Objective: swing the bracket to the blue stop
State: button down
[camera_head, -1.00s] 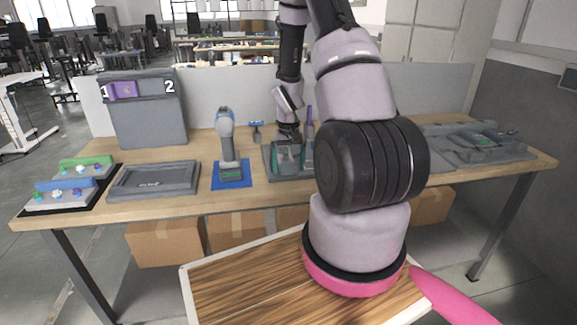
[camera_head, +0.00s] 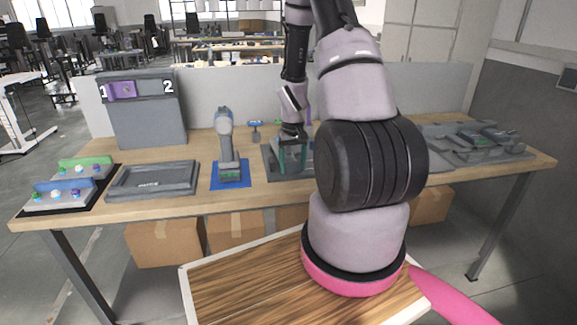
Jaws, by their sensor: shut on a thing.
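My gripper (camera_head: 292,155) points down over a dark grey fixture plate (camera_head: 272,172) at the middle of the table. Its teal fingers are shut on a small part there, which seems to be the bracket; the fingers and my arm hide most of it. A small blue T-shaped piece (camera_head: 255,125) stands behind and left of my gripper; I cannot tell whether it is the blue stop. The right part of the fixture is hidden behind my arm.
A power drill (camera_head: 227,145) stands on a blue mat left of the fixture. Further left are a grey tray (camera_head: 150,194), a numbered panel (camera_head: 146,118) with a purple slider, and green and blue blocks. Grey fixtures (camera_head: 490,140) lie at the right.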

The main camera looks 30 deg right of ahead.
jog(key=d+n, duration=0.1)
jog(key=d, duration=0.2)
jog(key=d+n, duration=0.2)
jog(key=d, duration=0.1)
jog(key=d+n, duration=0.2)
jog(key=d, duration=0.1)
jog(key=shift+w+d, duration=0.1)
jog(key=shift+d, duration=0.25)
jog(key=w+d+n, duration=0.1)
jog(key=d, duration=0.2)
jog(key=w+d+n, duration=0.2)
jog(key=d, duration=0.1)
jog(key=w+d+n, duration=0.1)
jog(key=d+n, duration=0.1)
jog(key=d, duration=0.1)
jog(key=shift+w, duration=0.25)
jog(key=shift+w+d+n, duration=0.85)
jog(key=shift+w+n, duration=0.05)
jog(key=shift+r, duration=0.1)
jog(key=shift+w+d, duration=0.1)
grip_release()
notch_tip(320, 180, up, 11)
